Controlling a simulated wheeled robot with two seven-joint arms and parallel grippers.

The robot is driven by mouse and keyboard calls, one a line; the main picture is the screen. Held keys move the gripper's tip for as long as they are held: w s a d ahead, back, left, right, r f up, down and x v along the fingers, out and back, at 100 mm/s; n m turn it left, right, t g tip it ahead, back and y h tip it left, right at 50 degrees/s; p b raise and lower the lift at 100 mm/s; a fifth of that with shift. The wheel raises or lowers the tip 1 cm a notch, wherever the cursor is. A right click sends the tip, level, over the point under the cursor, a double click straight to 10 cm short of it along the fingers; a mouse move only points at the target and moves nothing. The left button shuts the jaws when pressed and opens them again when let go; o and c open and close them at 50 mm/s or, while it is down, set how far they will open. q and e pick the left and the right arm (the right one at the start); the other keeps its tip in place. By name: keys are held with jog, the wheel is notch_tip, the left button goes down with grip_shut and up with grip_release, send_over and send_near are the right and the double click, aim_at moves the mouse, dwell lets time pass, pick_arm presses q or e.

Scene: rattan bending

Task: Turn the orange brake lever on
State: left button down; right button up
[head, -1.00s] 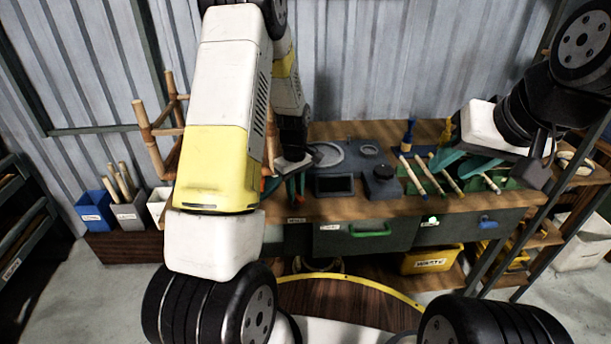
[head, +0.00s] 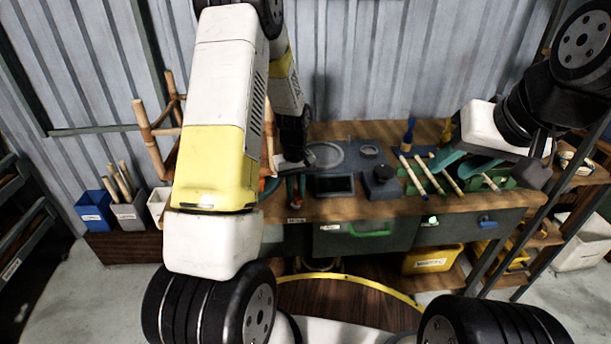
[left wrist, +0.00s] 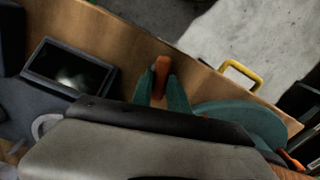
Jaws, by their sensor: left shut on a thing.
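The orange brake lever (left wrist: 161,72) shows in the left wrist view as a small orange piece near the bench's front edge. The teal fingers of my left gripper (left wrist: 162,92) are closed around it, one on each side. In the head view the lever (head: 293,186) is a small orange spot at the bench's front left, and my left arm hides much of that area. My right gripper (head: 466,164) is at the right of the bench, its teal fingers apart, above the rods. I cannot tell the lever's exact angle.
A teal round part (left wrist: 243,118) lies beside my left gripper. Several rods (head: 417,176) lie in a green rack. A green drawer handle (head: 370,231) and yellow waste bin (head: 432,260) are below.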

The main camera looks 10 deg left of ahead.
aim_at(295, 194)
pick_arm(q)
jog(key=shift+w, duration=0.1)
jog(key=c, duration=1.3)
grip_release()
jog(key=shift+r, duration=0.1)
notch_tip(295, 194, up, 8)
jog(key=shift+f, duration=0.15)
